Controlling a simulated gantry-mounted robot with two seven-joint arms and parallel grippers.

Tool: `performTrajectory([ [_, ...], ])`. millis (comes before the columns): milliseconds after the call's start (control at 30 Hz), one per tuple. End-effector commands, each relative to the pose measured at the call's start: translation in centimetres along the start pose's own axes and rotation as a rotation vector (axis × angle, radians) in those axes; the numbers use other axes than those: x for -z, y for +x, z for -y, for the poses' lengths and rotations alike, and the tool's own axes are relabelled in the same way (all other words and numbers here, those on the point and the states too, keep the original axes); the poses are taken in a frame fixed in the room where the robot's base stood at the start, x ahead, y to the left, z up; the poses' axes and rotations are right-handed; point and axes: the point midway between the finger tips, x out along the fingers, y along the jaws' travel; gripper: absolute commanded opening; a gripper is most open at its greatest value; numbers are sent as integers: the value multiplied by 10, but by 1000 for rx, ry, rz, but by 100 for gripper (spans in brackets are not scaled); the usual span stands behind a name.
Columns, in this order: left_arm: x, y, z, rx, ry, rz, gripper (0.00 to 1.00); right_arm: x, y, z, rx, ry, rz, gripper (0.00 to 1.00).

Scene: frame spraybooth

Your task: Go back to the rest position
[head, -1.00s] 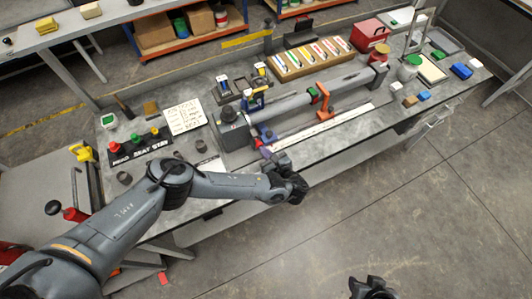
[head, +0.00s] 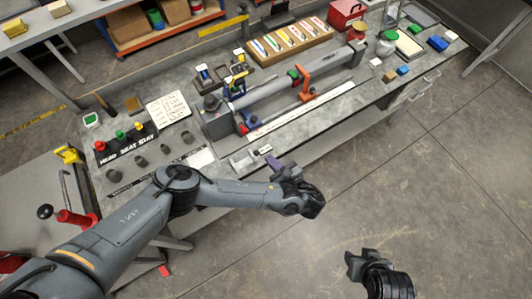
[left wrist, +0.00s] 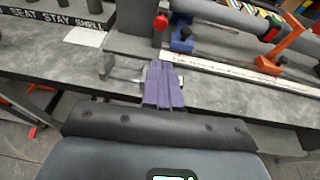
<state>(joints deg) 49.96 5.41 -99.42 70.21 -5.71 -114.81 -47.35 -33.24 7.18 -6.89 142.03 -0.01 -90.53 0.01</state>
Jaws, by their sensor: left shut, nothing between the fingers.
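My left gripper (head: 276,166) hangs over the front edge of the grey workbench (head: 205,141), its arm coming in from the left. Its purple fingers (left wrist: 163,86) lie side by side in the left wrist view, shut with nothing between them. A small grey metal tool (head: 243,160) lies on the bench edge just left of the fingertips and looks apart from them in the head view. My right gripper (head: 362,262) is the dark shape low in the head view, over bare floor. Its fingers are too unclear to tell open from shut.
A grey tube (head: 282,88) lies in a fixture with an orange clamp (head: 305,88), behind a white ruler (head: 305,107). A black HEAD SEAT STAY strip (head: 127,147) with coloured knobs lies left. The floor (head: 440,180) in front of the bench is clear.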

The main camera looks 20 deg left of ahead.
Motion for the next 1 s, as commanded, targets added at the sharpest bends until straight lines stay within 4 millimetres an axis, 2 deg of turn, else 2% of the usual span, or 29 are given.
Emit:
performTrajectory([
  [133,-1,-7,0,0,0,0,0,2,-5,0,1,1,-2,43],
  [667,3,-10,-1,1,-6,-16,0,2,-4,2,7,8,-3,43],
  [767,16,-22,-3,4,-32,-86,0,2,-3,2,7,8,-3,43],
  [833,29,-38,-6,3,-73,-176,0,1,-2,2,6,8,-3,43],
  [1000,60,-95,-14,-40,-281,-524,0,0,3,2,5,7,-2,43],
])
